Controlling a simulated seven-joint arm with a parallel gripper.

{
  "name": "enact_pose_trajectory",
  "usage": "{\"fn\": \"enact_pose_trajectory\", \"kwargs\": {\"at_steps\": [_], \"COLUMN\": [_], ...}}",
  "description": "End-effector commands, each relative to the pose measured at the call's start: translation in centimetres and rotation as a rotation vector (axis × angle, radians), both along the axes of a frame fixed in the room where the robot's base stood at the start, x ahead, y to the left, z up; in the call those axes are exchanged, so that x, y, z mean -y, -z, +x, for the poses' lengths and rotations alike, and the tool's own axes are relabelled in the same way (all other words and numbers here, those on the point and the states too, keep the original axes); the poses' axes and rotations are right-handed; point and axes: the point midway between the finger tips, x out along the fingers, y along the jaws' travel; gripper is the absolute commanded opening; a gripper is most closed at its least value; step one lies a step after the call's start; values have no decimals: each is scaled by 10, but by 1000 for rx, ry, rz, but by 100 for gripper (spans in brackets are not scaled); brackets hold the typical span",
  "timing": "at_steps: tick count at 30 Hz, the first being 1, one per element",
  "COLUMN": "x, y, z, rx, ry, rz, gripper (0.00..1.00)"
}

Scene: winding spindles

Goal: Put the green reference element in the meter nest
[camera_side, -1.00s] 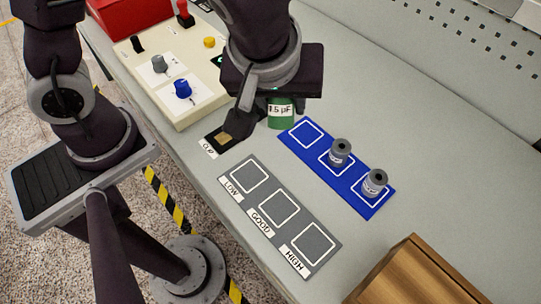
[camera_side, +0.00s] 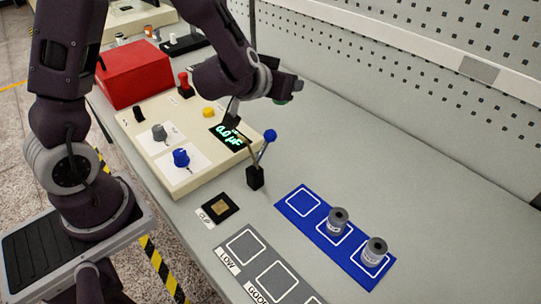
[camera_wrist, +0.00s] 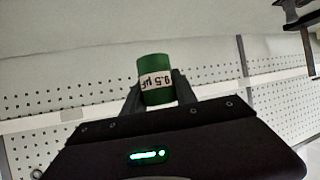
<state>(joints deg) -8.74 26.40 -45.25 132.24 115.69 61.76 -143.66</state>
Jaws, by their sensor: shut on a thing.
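The green reference element (camera_wrist: 154,68) is a green cylinder with a white µF label, upside down in the wrist view. My gripper (camera_wrist: 157,92) is shut on it, one finger on each side. In the side view my gripper (camera_side: 285,92) is high above the bench behind the meter, and only a sliver of green (camera_side: 283,101) shows under it. The meter (camera_side: 185,140) is a cream box whose display (camera_side: 229,136) reads 0.0 µF. A black square with a gold centre (camera_side: 220,207), apparently the nest, lies empty in front of it, well away from my gripper.
A lever with a blue ball (camera_side: 270,135) stands beside the square. Two grey cylinders (camera_side: 337,220) (camera_side: 375,252) stand on the blue tray (camera_side: 297,204), whose first slot is empty. The grey LOW/GOOD mat (camera_side: 262,262) is bare. The pegboard wall (camera_side: 420,70) runs behind.

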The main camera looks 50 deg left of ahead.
Motion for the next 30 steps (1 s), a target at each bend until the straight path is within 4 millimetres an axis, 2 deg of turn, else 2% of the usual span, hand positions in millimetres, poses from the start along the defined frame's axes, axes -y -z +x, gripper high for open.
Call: {"fn": "enact_pose_trajectory", "kwargs": {"at_steps": [1, 3, 6, 9, 15, 24, 30], "x": [17, 37, 61, 76, 80, 80, 80], "y": [13, 28, 50, 66, 112, 166, 170], "z": [8, 16, 22, 22, 21, 21, 22], "rx": [-7, -9, -14, -20, -27, -23, -20], "ry": [-2, -18, -46, -67, -77, -78, -77], "rz": [-9, -10, 1, 16, 27, 25, 23], "gripper": [0, 0, 0, 0, 0, 0, 0]}}
